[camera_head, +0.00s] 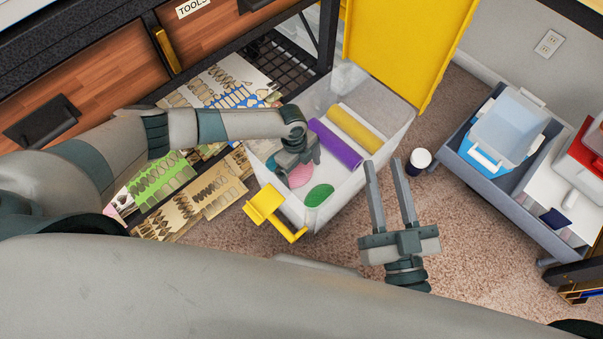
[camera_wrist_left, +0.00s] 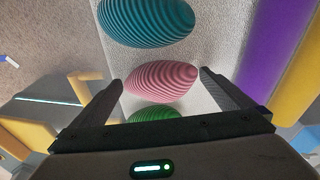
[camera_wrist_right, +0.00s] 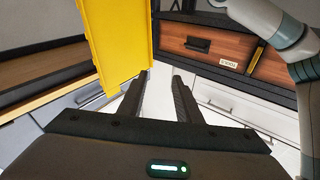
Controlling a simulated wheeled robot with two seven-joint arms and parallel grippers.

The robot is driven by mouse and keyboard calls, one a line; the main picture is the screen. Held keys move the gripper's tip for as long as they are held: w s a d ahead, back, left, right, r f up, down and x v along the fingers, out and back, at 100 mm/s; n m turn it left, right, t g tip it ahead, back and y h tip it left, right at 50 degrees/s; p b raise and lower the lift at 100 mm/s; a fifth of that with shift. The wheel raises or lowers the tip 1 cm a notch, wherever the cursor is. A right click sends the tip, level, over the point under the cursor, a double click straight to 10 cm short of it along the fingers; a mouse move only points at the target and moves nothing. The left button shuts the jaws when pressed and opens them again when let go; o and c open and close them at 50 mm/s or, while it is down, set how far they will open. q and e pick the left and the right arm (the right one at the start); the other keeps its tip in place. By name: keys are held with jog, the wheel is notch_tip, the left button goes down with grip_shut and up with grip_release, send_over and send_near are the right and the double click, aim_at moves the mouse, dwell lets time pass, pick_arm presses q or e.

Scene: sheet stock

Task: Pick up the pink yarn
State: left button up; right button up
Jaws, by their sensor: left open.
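The pink yarn (camera_head: 300,176) is a ribbed oval skein inside the clear bin (camera_head: 396,113), partly hidden by my left gripper in the head view. In the left wrist view the pink yarn (camera_wrist_left: 160,80) shows whole, between teal yarn (camera_wrist_left: 146,20) and green yarn (camera_wrist_left: 155,115). My left gripper (camera_head: 297,168) is over the bin. Its fingers (camera_wrist_left: 160,85) are spread and empty, one toward each end of the pink yarn; I cannot tell the remaining gap. My right gripper (camera_head: 385,160) is open and empty, right of the bin, and its fingers also show in the right wrist view (camera_wrist_right: 160,78).
A purple roll (camera_head: 336,144) and a yellow roll (camera_head: 355,128) lie in the bin beside the yarn. The bin's yellow lid (camera_head: 405,45) stands open. A cup (camera_head: 418,161) stands right of the bin. A grey cart (camera_head: 510,205) with containers is further right.

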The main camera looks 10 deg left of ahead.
aim_at(302, 170)
pick_arm(q)
jog(key=shift+c, duration=0.6)
jog(key=c, duration=0.8)
jog(key=shift+r, duration=0.1)
jog(key=shift+r, duration=0.5)
notch_tip(302, 170, up, 8)
jog(key=shift+f+p, duration=0.25)
jog(key=shift+p, duration=0.95)
jog(key=shift+r, duration=0.7)
pick_arm(e)
notch_tip(302, 170, down, 9)
jog(key=d+g+h, duration=0.2)
jog(key=g, duration=0.3)
jog(key=shift+s+g, duration=0.15)
jog(key=shift+g, duration=0.15)
